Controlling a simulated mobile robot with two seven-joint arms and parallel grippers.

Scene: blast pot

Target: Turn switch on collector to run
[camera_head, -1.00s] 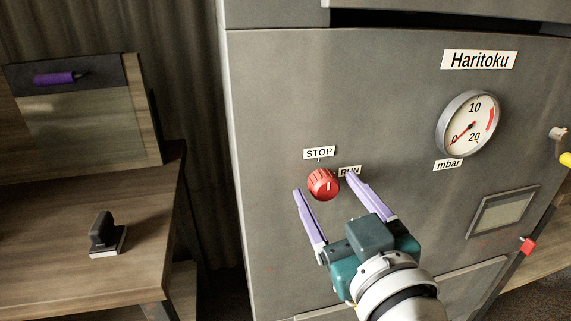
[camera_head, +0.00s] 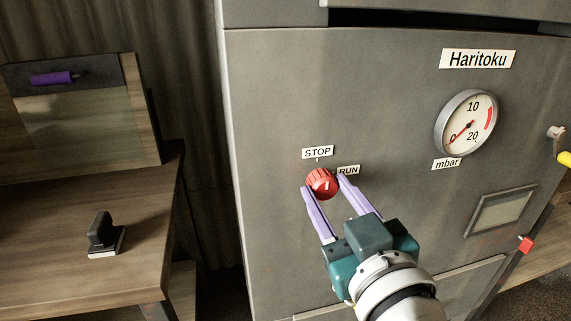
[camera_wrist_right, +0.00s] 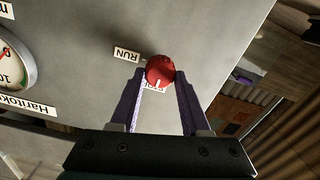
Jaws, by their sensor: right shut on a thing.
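The red switch knob (camera_head: 321,182) sits on the grey collector front (camera_head: 275,110), below the STOP label (camera_head: 317,152) and left of the RUN label (camera_head: 348,170). Its white mark points roughly towards STOP; it also shows in the right wrist view (camera_wrist_right: 160,70), where the STOP label is partly hidden. My right gripper (camera_head: 323,186) is shut on the knob, with one purple finger on each side of it. The finger on the right reaches up just under RUN. My left gripper is not in view.
A pressure gauge (camera_head: 466,122) marked mbar is on the panel to the right, its needle near 0. A small grey-framed window (camera_head: 500,211) is below it. A wooden bench (camera_head: 60,235) with a dark stamp-like block (camera_head: 103,236) stands at the left, apart from the collector.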

